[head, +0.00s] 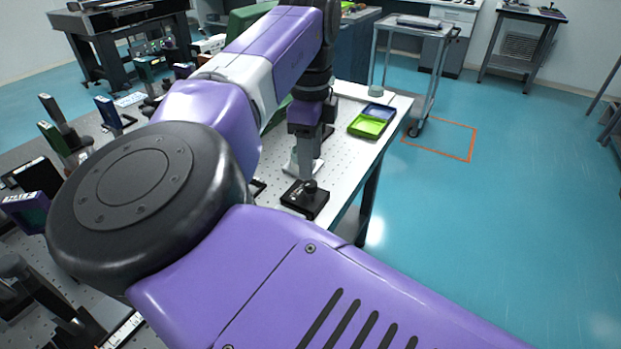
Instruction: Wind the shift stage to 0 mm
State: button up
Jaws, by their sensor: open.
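A small black block (297,203) with light markings lies near the right edge of the perforated table top; it may be the shift stage. A round dark knob (310,187) stands up on it. No scale reading can be made out. My gripper (304,176) points down from the purple arm, open, with its pale fingers just behind or above the knob. I cannot tell whether the fingers touch the knob or stand around it. My own arm covers much of the table to the left.
A tray with green and blue parts (372,121) lies farther back on the white table top (344,103). Several upright optical mounts (62,125) crowd the left. A grey cart (411,35) stands behind. The blue floor at right is open, with an orange outlined square (440,138).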

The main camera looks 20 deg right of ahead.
aim_at(311, 183)
notch_tip(311, 183, down, 6)
jog(key=shift+r, duration=0.1)
jog(key=shift+c, duration=0.2)
grip_shut()
